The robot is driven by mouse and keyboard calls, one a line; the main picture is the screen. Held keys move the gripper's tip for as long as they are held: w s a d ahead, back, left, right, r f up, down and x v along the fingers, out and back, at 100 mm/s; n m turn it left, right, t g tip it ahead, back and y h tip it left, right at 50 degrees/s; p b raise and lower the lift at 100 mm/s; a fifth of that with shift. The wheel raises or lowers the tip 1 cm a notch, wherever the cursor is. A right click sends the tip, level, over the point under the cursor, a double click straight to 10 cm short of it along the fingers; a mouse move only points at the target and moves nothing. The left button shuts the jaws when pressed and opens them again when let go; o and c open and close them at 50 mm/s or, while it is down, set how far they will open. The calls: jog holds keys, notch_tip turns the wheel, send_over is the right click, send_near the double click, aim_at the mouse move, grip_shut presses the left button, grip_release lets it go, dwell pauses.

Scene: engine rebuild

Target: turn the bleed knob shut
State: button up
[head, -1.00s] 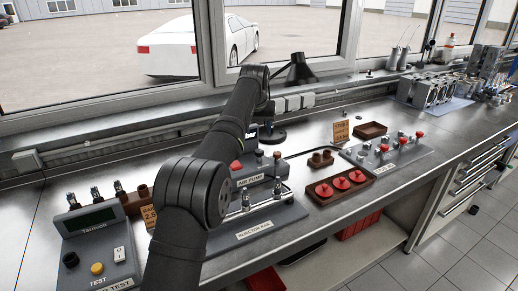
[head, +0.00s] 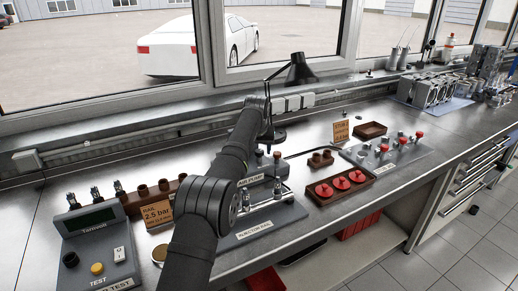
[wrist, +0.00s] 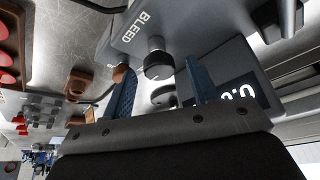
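In the wrist view the bleed knob (wrist: 157,58) is a dark round knob with a light mark on its face. It stands on the grey housing by the printed word BLEED (wrist: 130,26). My gripper (wrist: 157,74) has its two blue fingers apart, one on each side of the knob in this view. I see a gap between each finger and the knob; how deep the knob sits between them is hard to tell. A lit display (wrist: 238,93) reading about 0.0 lies behind the right finger. In the head view my arm hides the bleed knob and my gripper.
In the head view the injector rail block (head: 265,229) lies right of my arm. The tester box (head: 92,255) is at left, near the 2.5 bar card (head: 157,212). A brown tray (head: 365,178) with red caps stands right. A black lamp (head: 300,70) stands behind.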

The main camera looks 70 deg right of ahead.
jog(key=c, duration=0.9)
jog(key=shift+s+n+t+y, duration=0.15)
jog(key=shift+n+t, duration=0.3)
jog(key=shift+n, duration=0.7)
jog(key=shift+n+t+y, duration=0.25)
jog(key=shift+n+t, duration=0.2)
jog(key=shift+n, duration=0.7)
jog(key=shift+c, duration=0.2)
jog(key=o, duration=1)
jog(key=v, duration=1.2)
jog(key=shift+d+r, duration=0.1)
